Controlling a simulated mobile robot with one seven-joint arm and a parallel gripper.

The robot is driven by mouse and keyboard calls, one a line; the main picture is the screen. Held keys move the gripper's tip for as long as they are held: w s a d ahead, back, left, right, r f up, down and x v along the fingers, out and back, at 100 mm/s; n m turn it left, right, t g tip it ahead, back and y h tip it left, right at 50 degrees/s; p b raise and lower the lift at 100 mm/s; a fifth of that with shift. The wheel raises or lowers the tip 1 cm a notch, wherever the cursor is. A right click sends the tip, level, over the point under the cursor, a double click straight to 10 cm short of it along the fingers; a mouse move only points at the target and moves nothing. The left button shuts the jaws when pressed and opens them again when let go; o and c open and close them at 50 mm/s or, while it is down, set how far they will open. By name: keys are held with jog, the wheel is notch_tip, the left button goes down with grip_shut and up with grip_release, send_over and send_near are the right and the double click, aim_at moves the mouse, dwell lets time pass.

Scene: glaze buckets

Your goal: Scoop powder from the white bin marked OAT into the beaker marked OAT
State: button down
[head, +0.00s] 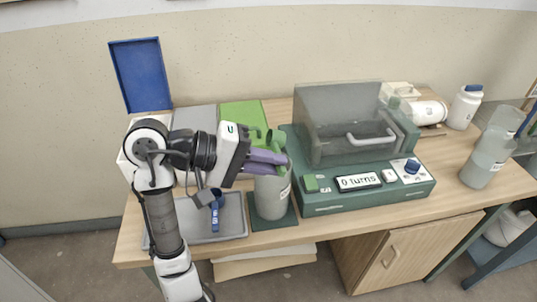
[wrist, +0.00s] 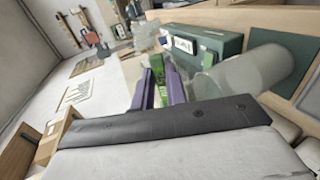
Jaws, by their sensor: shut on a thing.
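My gripper (head: 272,162) has purple fingers shut on a green scoop (head: 276,139); the scoop's green also shows between the fingers in the wrist view (wrist: 158,78). It is over the rim of a translucent grey beaker (head: 271,200), which stands on a dark green mat (head: 290,219). The beaker lies right of the fingers in the wrist view (wrist: 243,78). Its label is too small to read. A white bin (head: 126,170) is partly hidden behind my arm at the left, below a raised blue lid (head: 136,76). I cannot make out an OAT mark or any powder.
A grey lid (head: 195,118) and a green lid (head: 242,115) are beside the blue one. A grey tray (head: 232,230) holds a blue scoop (head: 215,214). A green machine (head: 330,195) reading "0 turns" stands right of the beaker. Bottles (head: 465,107) stand farther right.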

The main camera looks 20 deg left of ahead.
jog(key=r+g+y+p, duration=0.1)
jog(key=y, duration=0.1)
jog(key=g+y+p, duration=0.1)
jog(key=y+p, duration=0.1)
jog(key=shift+r+g, duration=0.4)
dwell(0.4)
